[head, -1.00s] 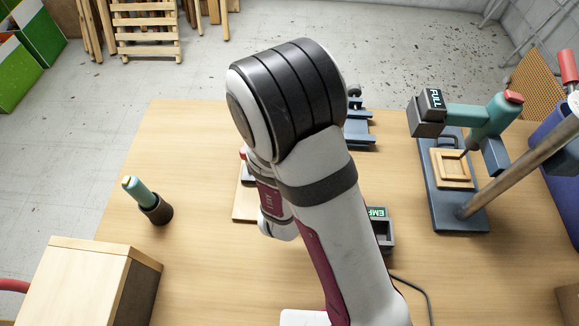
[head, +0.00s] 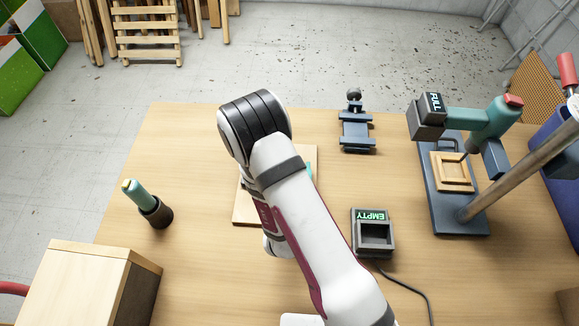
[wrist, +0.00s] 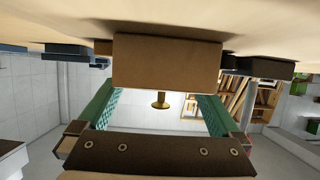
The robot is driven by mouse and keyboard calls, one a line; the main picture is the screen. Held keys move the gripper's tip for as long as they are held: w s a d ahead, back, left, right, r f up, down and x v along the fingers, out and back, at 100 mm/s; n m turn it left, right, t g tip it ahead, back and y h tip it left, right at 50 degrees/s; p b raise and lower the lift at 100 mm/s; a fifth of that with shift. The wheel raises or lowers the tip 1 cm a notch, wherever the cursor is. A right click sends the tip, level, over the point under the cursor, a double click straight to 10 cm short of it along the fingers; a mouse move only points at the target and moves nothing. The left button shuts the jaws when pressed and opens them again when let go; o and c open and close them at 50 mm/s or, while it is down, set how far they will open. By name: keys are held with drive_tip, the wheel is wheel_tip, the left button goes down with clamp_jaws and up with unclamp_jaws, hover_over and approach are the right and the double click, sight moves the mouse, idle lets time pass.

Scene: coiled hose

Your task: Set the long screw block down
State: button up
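The long screw block (wrist: 166,62) is a plain brown block in the middle of the wrist view, with a brass screw head (wrist: 161,101) standing out from it. My gripper (wrist: 160,92) has its teal fingers on either side of the block, and the block's near face covers the fingertips. The fingers look closed on its sides, though the contact itself is hidden. The block is at or very close to the pale surface, with a shadow beside it; a small gap cannot be ruled out. In the head view my arm hides the block and most of the gripper, over a wooden board (head: 243,207).
A dark box marked EMPTY (head: 373,235) stands right of my arm, with a blue vise-like fixture (head: 356,131) behind it. A teal press marked FULL (head: 490,125) is at the right. A teal-handled tool in a dark cup (head: 154,212) and a wooden box (head: 75,285) are left.

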drive_tip(key=shift+v, duration=2.55)
drive_tip(key=w+d+m+g, duration=0.1)
drive_tip(key=r+m+g, duration=0.1)
drive_tip(key=m, duration=0.1)
drive_tip(key=shift+w+d+r+m+h, duration=0.3)
drive_tip(key=shift+w+d+r+h, duration=0.05)
drive_tip(key=shift+d+h, duration=0.05)
drive_tip(key=r+g, duration=0.1)
drive_tip(key=s+r+m+g+y, duration=0.1)
drive_tip(key=r+g, duration=0.1)
drive_tip(key=s+r+m+g, duration=0.1)
drive_tip(key=shift+s+d+r+g+y, duration=0.25)
drive_tip(key=shift+d+g+y, duration=0.05)
drive_tip(key=shift+d+y, duration=0.1)
drive_tip(key=s+d+r+g, duration=0.3)
drive_tip(key=s+r, duration=0.3)
drive_tip(key=s, duration=0.4)
drive_tip(key=s+d+r+g, duration=0.4)
drive_tip(key=s+r, duration=0.2)
drive_tip(key=s, duration=0.5)
drive_tip(key=shift+y, duration=0.4)
